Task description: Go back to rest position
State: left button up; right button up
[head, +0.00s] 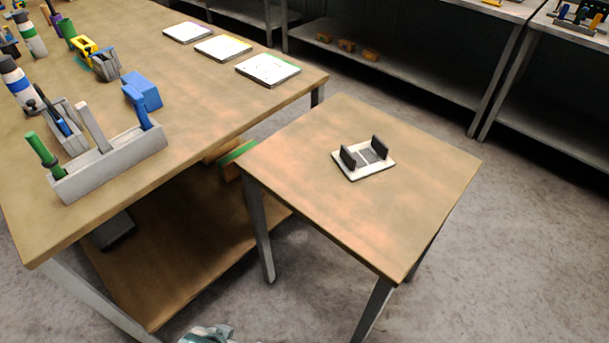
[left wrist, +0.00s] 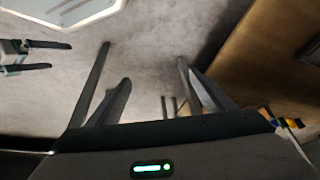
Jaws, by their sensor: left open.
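My left gripper (left wrist: 143,55) shows in the left wrist view with its fingers spread and nothing between them, over grey floor. What looks like my right gripper (left wrist: 60,56) shows at the left edge of that view, its two dark fingers apart and nothing between them. In the head view neither pair of fingers shows; only a pale piece of what seems my own arm is at the bottom edge. A white plate (head: 378,171) with two dark upright pieces (head: 348,157) sits on the small table (head: 300,190), clear of both grippers.
A large workbench (head: 200,120) at the left holds a grey tool caddy (head: 110,165), a blue block (head: 146,92), bottles, and three white pads (head: 267,69) along the far side. Shelves (head: 410,75) stand behind. Grey floor (head: 530,250) is open at the right.

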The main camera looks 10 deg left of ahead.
pick_arm(q)
jog(key=d+f+t, duration=0.1)
jog(key=d+f, duration=0.1)
jog(key=f, duration=1.1)
jog(key=s+d+f+t+h, duration=0.1)
jog(key=d+f+t, duration=0.1)
jog(key=f, duration=1)
jog(key=shift+d+f+m, duration=0.3)
jog(key=shift+f, duration=0.1)
jog(key=shift+s, duration=0.1)
